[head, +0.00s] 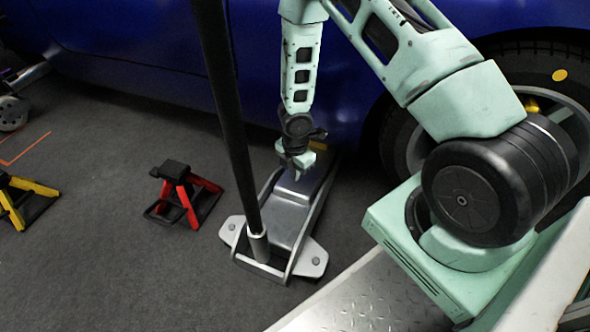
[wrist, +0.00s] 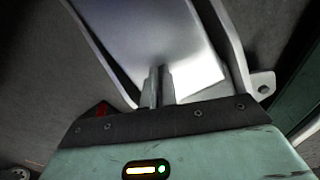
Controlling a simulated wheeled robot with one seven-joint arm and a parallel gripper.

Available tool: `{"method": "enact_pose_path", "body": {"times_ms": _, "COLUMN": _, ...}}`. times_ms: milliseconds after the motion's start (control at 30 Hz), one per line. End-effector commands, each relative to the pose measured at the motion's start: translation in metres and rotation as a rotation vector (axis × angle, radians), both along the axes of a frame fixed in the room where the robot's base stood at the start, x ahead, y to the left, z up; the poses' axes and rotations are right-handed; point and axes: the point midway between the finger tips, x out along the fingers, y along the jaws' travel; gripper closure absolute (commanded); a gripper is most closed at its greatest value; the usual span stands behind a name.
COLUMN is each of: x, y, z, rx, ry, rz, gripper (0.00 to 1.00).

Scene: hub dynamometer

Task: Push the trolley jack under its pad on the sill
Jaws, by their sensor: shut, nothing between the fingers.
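The silver trolley jack (head: 290,212) stands on the floor, its far end close to the blue car's sill (head: 345,140). Its black handle (head: 232,120) rises steeply from the near end. My gripper (head: 298,174) is shut and empty, pointing down over the jack's body. In the wrist view the closed fingers (wrist: 159,72) lie over the jack's bright metal plate (wrist: 150,30); I cannot tell whether they touch it. A small yellow patch (head: 318,146) shows just behind my gripper at the jack's far end. My arm and gripper partly hide that end.
A red jack stand (head: 183,195) is left of the jack, and a yellow one (head: 20,200) stands farther left. The car's wheel (head: 405,140) is to the right. Grey floor (head: 110,270) is open at the front left.

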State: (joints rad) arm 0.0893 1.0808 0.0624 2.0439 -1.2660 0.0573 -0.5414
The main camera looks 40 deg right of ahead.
Motion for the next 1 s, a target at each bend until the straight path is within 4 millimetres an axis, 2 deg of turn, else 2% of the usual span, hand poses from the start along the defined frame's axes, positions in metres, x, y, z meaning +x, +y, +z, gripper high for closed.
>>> {"method": "enact_pose_path", "body": {"times_ms": 33, "x": 0.000, "y": 0.000, "z": -0.012, "rx": 0.000, "ry": 0.000, "rz": 0.001, "gripper": 1.00}}
{"method": "enact_pose_path", "body": {"times_ms": 133, "x": 0.000, "y": 0.000, "z": -0.019, "rx": -0.001, "ry": 0.001, "rz": -0.001, "gripper": 1.00}}
{"method": "enact_pose_path", "body": {"times_ms": 533, "x": 0.000, "y": 0.001, "z": -0.020, "rx": 0.000, "ry": 0.001, "rz": -0.001, "gripper": 1.00}}
{"method": "enact_pose_path", "body": {"times_ms": 833, "x": -0.006, "y": 0.035, "z": -0.021, "rx": 0.008, "ry": 0.000, "rz": 0.007, "gripper": 1.00}}
{"method": "enact_pose_path", "body": {"times_ms": 1000, "x": -0.007, "y": 0.036, "z": -0.020, "rx": 0.005, "ry": 0.001, "rz": 0.002, "gripper": 1.00}}
